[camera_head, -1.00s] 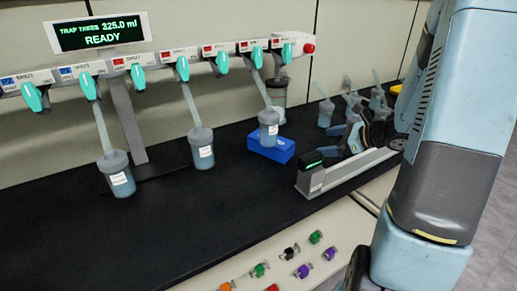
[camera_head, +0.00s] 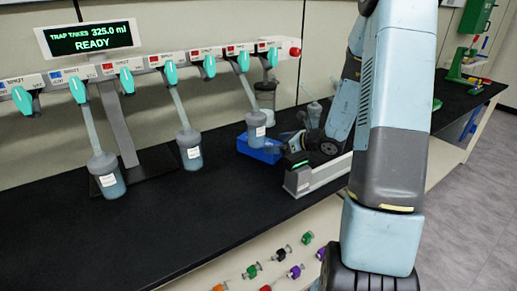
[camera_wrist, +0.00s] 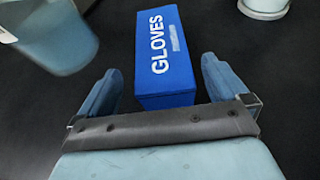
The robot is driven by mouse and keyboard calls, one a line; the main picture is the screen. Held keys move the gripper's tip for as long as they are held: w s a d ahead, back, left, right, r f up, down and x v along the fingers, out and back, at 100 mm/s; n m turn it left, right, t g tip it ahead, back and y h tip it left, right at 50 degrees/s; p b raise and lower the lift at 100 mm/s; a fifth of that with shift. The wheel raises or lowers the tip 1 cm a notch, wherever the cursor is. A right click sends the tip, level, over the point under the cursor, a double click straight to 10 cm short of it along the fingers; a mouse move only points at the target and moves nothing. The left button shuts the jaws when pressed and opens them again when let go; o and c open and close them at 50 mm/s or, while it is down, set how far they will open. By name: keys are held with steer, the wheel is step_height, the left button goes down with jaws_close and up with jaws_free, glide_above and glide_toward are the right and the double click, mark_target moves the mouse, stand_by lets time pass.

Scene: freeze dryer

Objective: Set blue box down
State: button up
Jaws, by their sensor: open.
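The blue box (camera_head: 262,153) rests on the black bench beneath the right-hand hanging flask (camera_head: 256,129). In the wrist view the blue box (camera_wrist: 165,55), marked GLOVES, lies lengthwise ahead of my gripper (camera_wrist: 161,68). My gripper is open. Its fingers stand on either side of the near end of the box, with dark gaps visible between each finger and the box. In the head view my arm reaches in from the right, and the fingers are hard to make out beside the box.
A manifold (camera_head: 150,64) with several teal valves runs above the bench (camera_head: 150,222). Two more flasks (camera_head: 190,152) (camera_head: 106,178) hang to the left. A grey rail-like device (camera_head: 300,180) stands in front of my arm. The front left bench is clear. A pale translucent vessel (camera_wrist: 62,38) is close at left.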

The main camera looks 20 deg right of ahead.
mark_target(267, 143)
steer(key=shift+x, duration=2.95)
steer(key=shift+w+d+r, duration=0.1)
steer(key=shift+c, duration=0.4)
steer(key=c, duration=1)
steer(key=shift+c, duration=0.2)
steer(key=shift+r, duration=0.1)
